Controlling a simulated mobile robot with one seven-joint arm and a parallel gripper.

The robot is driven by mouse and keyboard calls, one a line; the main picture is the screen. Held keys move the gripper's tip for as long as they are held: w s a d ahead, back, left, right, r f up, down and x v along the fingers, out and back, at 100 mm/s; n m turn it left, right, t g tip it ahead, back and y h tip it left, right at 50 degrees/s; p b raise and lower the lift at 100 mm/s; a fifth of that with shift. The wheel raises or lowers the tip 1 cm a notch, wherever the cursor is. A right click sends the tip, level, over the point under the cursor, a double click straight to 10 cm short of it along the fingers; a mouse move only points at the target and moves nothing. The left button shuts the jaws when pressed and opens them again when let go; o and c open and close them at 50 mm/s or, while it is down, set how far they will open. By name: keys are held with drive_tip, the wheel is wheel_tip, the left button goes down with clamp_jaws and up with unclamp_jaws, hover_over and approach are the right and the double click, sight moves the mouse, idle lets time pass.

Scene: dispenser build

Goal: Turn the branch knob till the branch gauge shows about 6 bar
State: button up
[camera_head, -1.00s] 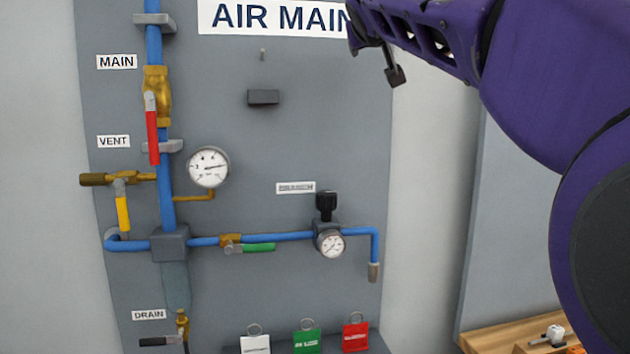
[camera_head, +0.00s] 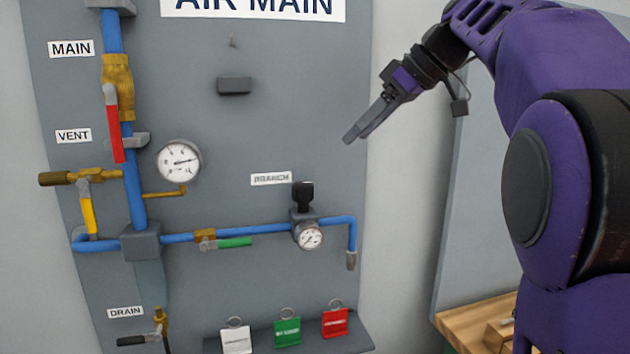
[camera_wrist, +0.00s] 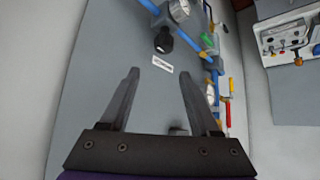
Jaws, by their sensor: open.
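The black branch knob (camera_head: 303,195) stands on top of the regulator on the blue branch pipe, under the BRANCH label (camera_head: 271,179). The small round branch gauge (camera_head: 309,236) sits just below it; its dial is too small to read surely. In the wrist view my gripper (camera_wrist: 160,75) is open and empty.
A larger gauge (camera_head: 179,161) is at the left. Red (camera_head: 113,122), yellow (camera_head: 88,208) and green (camera_head: 235,243) handles are on the pipes. White, green and red tags (camera_head: 335,322) stand on a shelf (camera_head: 360,335) below. The panel around the knob is clear.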

sight(304, 183)
drive_tip(key=x, duration=1.7)
drive_tip(key=shift+s+a+r, duration=0.1)
drive_tip(key=shift+s+a, duration=0.15)
drive_tip(key=shift+a, duration=0.15)
clamp_jaws()
